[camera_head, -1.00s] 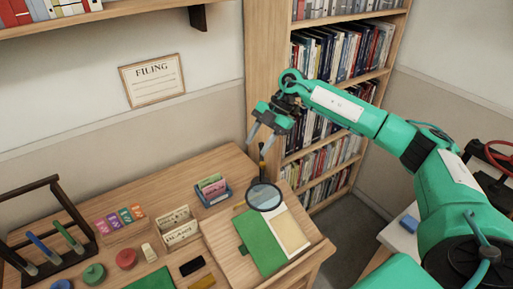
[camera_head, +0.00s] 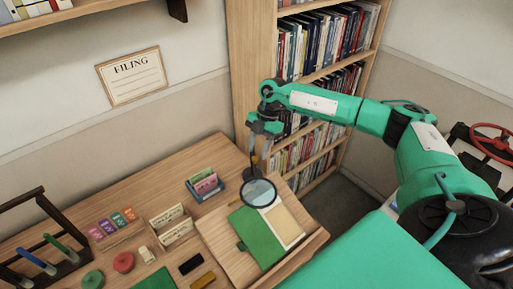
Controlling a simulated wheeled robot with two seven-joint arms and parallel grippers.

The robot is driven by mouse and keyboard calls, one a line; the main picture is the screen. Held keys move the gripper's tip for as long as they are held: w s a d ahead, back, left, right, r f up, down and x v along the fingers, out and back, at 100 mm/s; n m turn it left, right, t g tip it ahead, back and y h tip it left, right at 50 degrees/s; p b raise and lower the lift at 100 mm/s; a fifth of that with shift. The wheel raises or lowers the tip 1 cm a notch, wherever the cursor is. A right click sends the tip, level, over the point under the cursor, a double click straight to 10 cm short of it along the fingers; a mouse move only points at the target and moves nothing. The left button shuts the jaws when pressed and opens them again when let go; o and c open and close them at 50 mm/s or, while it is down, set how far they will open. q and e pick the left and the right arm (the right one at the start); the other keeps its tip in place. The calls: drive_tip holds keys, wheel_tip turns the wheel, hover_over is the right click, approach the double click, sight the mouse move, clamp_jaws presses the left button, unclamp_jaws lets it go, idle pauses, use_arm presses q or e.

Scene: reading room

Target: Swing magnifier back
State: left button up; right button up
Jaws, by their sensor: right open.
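The magnifier (camera_head: 259,193) has a round, dark-rimmed lens and stands over the upper part of a tilted wooden board. Under it lie a green sheet (camera_head: 262,238) and a cream card in a pale frame (camera_head: 287,226). My right gripper (camera_head: 258,158) points down just above and behind the lens, by the magnifier's upright stem. It is open; I cannot tell whether its fingers are around the stem or touching it. My left gripper is not in view.
On the desk (camera_head: 222,155) stand a blue card holder (camera_head: 204,184), a cream card box (camera_head: 171,226), coloured tags, stamps and a dark rack (camera_head: 42,240). A bookshelf (camera_head: 250,60) rises behind my right arm. The desk behind the card holder is clear.

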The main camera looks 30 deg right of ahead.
drive_tip(key=shift+s+a+f, duration=0.1)
drive_tip(key=shift+a+f, duration=0.1)
drive_tip(key=shift+f, duration=0.2)
drive_tip(key=shift+a+f, duration=0.1)
drive_tip(key=shift+f, duration=0.45)
clamp_jaws()
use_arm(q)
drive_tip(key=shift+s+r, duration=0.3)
use_arm(e)
drive_tip(key=shift+a, duration=0.1)
